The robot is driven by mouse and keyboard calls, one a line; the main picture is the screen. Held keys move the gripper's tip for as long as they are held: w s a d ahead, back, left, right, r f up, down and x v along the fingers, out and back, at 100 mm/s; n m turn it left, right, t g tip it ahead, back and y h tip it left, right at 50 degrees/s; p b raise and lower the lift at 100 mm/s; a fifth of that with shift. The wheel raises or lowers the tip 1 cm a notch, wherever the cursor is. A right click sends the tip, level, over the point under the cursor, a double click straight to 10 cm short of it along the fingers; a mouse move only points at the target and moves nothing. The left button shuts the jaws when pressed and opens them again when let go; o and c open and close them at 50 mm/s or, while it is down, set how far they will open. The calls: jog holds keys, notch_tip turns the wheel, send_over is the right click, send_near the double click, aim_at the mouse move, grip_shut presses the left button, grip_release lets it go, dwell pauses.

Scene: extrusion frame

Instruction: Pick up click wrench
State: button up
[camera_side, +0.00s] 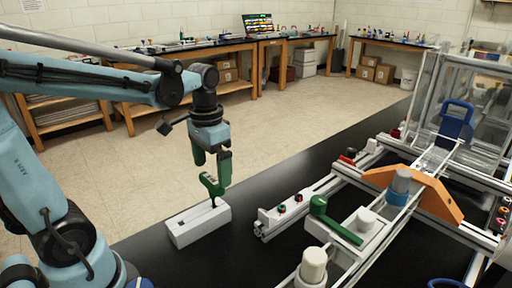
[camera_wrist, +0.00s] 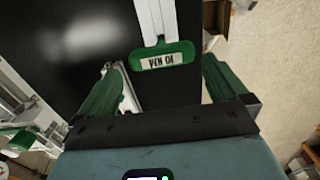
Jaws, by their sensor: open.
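The click wrench (camera_side: 211,184) appears to be the small green-handled tool with a dark shaft, standing upright in a white block holder (camera_side: 199,226) at the table's near left edge. In the wrist view its green handle (camera_wrist: 162,57) carries a pale label and lies between my finger tips, with the white holder (camera_wrist: 152,22) behind it. My gripper (camera_side: 221,172) is open, its green fingers pointing down right at the handle; in the wrist view the fingers (camera_wrist: 161,75) stand apart on both sides, with gaps to the handle. The shaft's lower end is hidden in the holder.
An aluminium extrusion frame (camera_side: 345,168) with an orange bracket (camera_side: 437,199), a green lever (camera_side: 336,222) and white knobs stands to the right on the black table (camera_side: 262,187). Bare black table lies between holder and frame. Workbenches line the far walls.

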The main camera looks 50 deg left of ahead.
aim_at(211, 179)
jog(key=shift+s+a+f, duration=0.1)
jog(key=shift+f, duration=1.1)
jog(key=shift+s+f, duration=0.1)
jog(key=shift+f, duration=1.1)
jog(key=shift+c, duration=0.2)
jog(key=c, duration=0.6)
jog(key=shift+c, duration=0.2)
jog(key=shift+r, duration=0.15)
jog(key=shift+r, duration=0.85)
notch_tip(211, 179, up, 2)
jog(key=s+d+r, duration=0.3)
jog(key=d+r, duration=0.4)
jog(key=d, duration=0.4)
jog(key=shift+s, duration=0.35)
